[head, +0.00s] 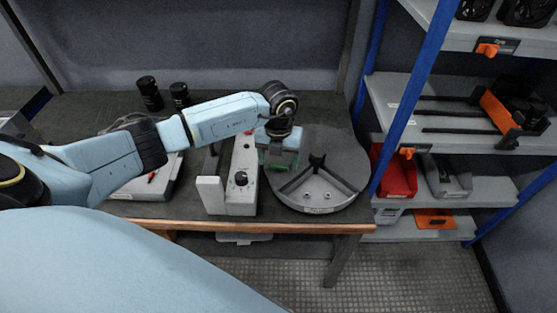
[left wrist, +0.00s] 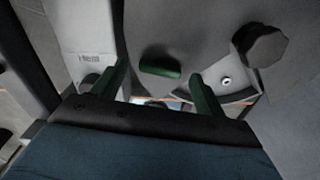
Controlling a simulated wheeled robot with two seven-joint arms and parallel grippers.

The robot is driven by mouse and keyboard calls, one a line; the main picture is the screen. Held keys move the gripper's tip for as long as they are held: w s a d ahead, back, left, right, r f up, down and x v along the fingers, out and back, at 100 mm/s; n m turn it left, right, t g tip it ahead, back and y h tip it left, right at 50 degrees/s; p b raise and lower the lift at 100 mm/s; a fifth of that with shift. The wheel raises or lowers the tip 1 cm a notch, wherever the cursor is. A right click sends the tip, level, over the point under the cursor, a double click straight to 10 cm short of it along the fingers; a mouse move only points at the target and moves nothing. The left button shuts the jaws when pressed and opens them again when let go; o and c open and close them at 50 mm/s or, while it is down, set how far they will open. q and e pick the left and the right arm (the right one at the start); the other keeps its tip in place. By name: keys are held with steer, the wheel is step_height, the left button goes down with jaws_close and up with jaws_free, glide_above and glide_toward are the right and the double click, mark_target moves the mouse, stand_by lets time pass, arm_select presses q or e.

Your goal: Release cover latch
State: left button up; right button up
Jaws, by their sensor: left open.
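My left gripper (head: 277,165) is over the left part of a round grey fixture (head: 345,160) with a black Y-shaped piece, pointing down. Its green fingers stand apart in the left wrist view. Between and beyond them is a small green rounded tab (left wrist: 160,68) on a grey surface, seemingly the latch. The fingers show gaps to the tab on both sides, and I cannot tell their height above it. In the head view the gripper hides the tab. My right gripper is not in view.
A pale grey block with a black knob (head: 241,179) stands close left of the gripper. Two black cylinders (head: 150,94) stand at the back of the table. A blue-framed shelf (head: 450,140) with a red bin (head: 394,170) is at right.

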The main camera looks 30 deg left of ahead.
mark_target(279, 165)
arm_select(q)
step_height(279, 165, up, 12)
steer(key=p, duration=0.1)
steer(key=shift+r, duration=0.25)
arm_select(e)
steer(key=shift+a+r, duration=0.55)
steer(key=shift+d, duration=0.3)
